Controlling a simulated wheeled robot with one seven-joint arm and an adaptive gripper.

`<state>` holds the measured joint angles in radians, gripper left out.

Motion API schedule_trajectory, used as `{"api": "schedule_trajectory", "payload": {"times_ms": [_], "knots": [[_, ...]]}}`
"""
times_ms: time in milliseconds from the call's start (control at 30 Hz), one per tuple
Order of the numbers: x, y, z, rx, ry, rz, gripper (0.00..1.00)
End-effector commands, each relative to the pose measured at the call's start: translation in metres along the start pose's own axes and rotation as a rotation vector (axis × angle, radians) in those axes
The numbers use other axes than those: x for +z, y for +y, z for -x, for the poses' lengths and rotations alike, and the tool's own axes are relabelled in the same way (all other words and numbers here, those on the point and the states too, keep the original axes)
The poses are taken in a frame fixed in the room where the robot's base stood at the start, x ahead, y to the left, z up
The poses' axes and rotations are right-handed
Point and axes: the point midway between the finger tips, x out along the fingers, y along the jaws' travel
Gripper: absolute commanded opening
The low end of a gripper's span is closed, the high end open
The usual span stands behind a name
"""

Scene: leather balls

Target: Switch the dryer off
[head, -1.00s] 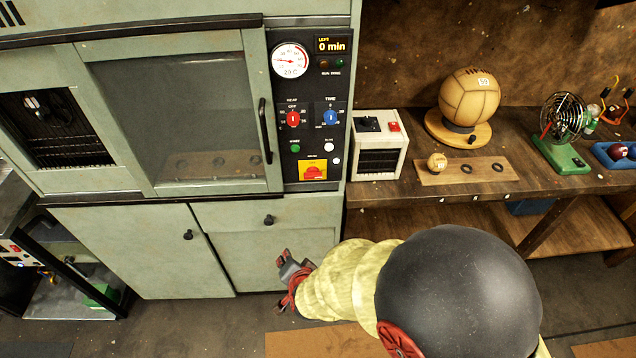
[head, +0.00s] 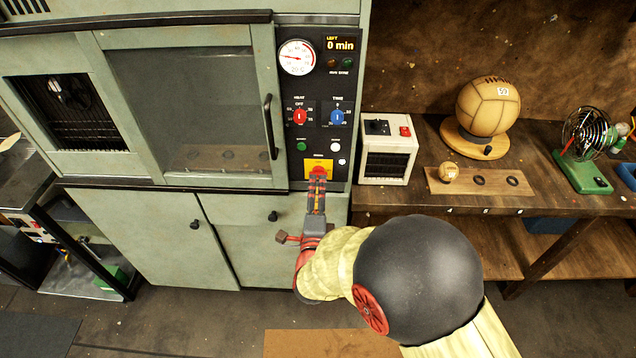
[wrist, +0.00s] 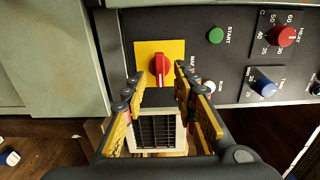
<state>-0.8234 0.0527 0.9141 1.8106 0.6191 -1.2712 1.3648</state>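The dryer (head: 190,95) is a pale green cabinet with a dark control panel; its display (head: 341,44) reads "0 min" left. Low on the panel is the main switch, a red rotary knob (wrist: 160,68) on a yellow plate (wrist: 145,55). In the head view the knob (head: 318,171) is partly covered by my gripper (head: 317,180). My gripper also shows in the wrist view (wrist: 158,80), with fingers apart and the knob beyond the gap between the tips. I cannot tell whether the fingers touch the knob. Nothing is held.
Above are a green start button (head: 301,146), the red heat knob (head: 299,116) and the blue time knob (head: 337,117). A white grilled box (head: 388,150) stands on the bench to the right. The bench also holds a large leather ball (head: 488,106) and a small ball (head: 449,173).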

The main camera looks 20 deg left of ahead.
Motion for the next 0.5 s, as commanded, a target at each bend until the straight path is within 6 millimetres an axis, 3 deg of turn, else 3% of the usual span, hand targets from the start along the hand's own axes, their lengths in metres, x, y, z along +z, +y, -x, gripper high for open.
{"api": "schedule_trajectory", "payload": {"times_ms": [200, 500], "knots": [[0.000, 0.001, -0.025, 0.000, 0.001, 0.001, 0.29], [0.000, 0.001, -0.031, 0.001, 0.000, 0.002, 0.29]]}}
